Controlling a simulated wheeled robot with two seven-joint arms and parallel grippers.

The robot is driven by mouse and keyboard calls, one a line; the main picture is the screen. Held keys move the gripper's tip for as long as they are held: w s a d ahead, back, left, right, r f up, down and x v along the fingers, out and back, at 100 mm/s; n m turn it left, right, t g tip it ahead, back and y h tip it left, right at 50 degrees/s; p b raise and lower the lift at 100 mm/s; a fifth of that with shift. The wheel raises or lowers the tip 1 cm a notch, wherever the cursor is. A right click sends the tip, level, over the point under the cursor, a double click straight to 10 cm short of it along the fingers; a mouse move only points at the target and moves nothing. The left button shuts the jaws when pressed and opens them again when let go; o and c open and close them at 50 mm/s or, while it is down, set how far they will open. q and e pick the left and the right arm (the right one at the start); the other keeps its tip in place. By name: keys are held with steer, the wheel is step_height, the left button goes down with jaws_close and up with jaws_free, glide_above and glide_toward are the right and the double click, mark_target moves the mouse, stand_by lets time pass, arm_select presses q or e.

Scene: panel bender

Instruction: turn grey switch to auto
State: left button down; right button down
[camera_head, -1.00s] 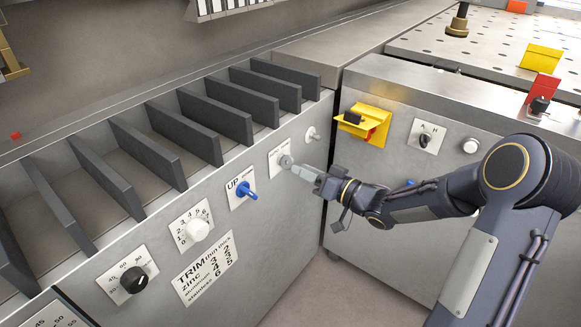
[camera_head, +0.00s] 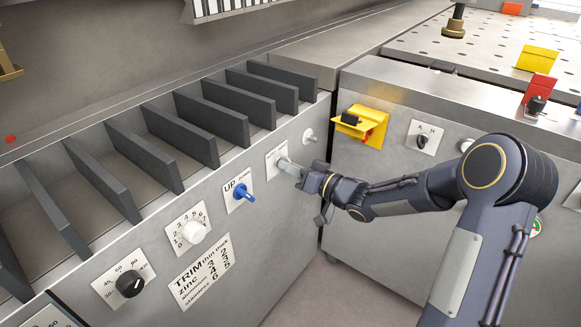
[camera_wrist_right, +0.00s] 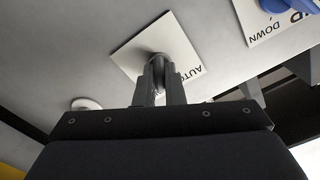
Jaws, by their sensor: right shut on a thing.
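The grey switch (camera_wrist_right: 157,67) sits on a white label plate (camera_wrist_right: 128,48) marked AUTO, on the machine's front panel. In the head view the plate (camera_head: 272,165) is right of the blue switch, and the switch is largely hidden by my fingers. My right gripper (camera_head: 287,166) reaches it from the right. In the wrist view my right gripper's two fingers (camera_wrist_right: 160,84) are shut on the grey switch, one on each side. Which way the switch points is hard to tell. My left gripper is not in view.
A blue UP/DOWN switch (camera_head: 243,193) is just left. A white dial (camera_head: 194,232) and a black dial (camera_head: 130,284) are farther left. A light knob (camera_head: 309,136) is close on the right. A yellow bracket (camera_head: 362,124) is on the adjoining cabinet.

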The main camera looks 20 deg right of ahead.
steer(key=shift+f+n+b, duration=0.2)
steer(key=shift+n+b, duration=0.7)
steer(key=shift+n, duration=0.1)
steer(key=n+b, duration=0.2)
steer(key=n, duration=0.1)
steer(key=shift+b, duration=0.3)
steer(key=n+b, duration=0.3)
steer(key=n, duration=0.1)
steer(key=shift+n, duration=0.3)
steer(key=shift+r+n+b, duration=0.1)
steer(key=shift+n+b, duration=0.5)
steer(key=shift+n, duration=0.5)
steer(key=c, duration=1.5)
jaws_free()
steer(key=shift+r, duration=0.1)
